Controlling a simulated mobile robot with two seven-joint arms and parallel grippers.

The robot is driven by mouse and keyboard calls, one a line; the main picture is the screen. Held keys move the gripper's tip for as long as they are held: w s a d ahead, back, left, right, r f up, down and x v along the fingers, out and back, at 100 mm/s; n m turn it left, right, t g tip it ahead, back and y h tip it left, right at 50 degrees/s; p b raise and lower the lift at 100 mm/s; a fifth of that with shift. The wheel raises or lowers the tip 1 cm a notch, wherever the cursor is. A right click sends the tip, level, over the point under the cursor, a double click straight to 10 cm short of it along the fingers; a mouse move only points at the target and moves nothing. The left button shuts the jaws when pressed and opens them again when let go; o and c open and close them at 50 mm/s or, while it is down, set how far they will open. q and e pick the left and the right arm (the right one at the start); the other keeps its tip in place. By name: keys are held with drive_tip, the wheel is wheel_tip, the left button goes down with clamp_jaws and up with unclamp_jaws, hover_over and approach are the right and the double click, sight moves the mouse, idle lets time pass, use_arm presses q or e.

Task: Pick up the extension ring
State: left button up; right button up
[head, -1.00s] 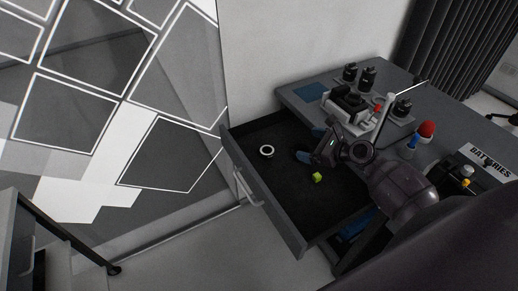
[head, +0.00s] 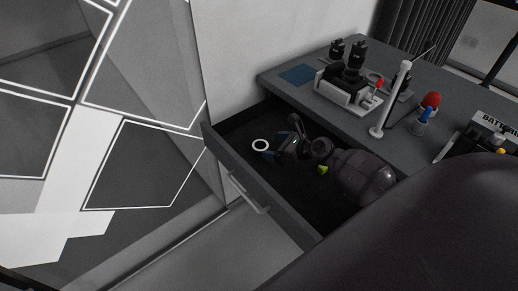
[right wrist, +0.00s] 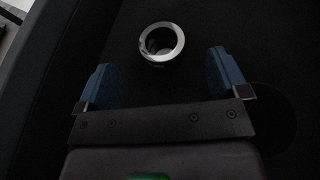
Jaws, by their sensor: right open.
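The extension ring (head: 253,146), a small pale metallic ring, lies on the dark floor of the open drawer (head: 262,194). In the right wrist view the ring (right wrist: 180,42) sits just ahead of the fingertips, roughly centred between them, with nothing touching it. My right gripper (head: 277,143) is low inside the drawer, right beside the ring. In the right wrist view its two blue fingers (right wrist: 160,72) are spread wide and empty. My left gripper is not in view.
The grey tabletop (head: 300,97) above holds a white fixture with black parts (head: 345,92), a white post (head: 390,100) and a red-topped item (head: 431,100). The drawer walls surround the gripper.

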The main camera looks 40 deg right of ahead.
sight(261, 146)
drive_tip(key=x, duration=0.2)
drive_tip(key=b+x, duration=0.1)
drive_tip(key=x, duration=0.2)
drive_tip(key=shift+d+f+b, duration=0.1)
drive_tip(key=shift+f+b, duration=0.2)
drive_tip(key=shift+f, duration=0.15)
drive_tip(key=shift+w, duration=0.3)
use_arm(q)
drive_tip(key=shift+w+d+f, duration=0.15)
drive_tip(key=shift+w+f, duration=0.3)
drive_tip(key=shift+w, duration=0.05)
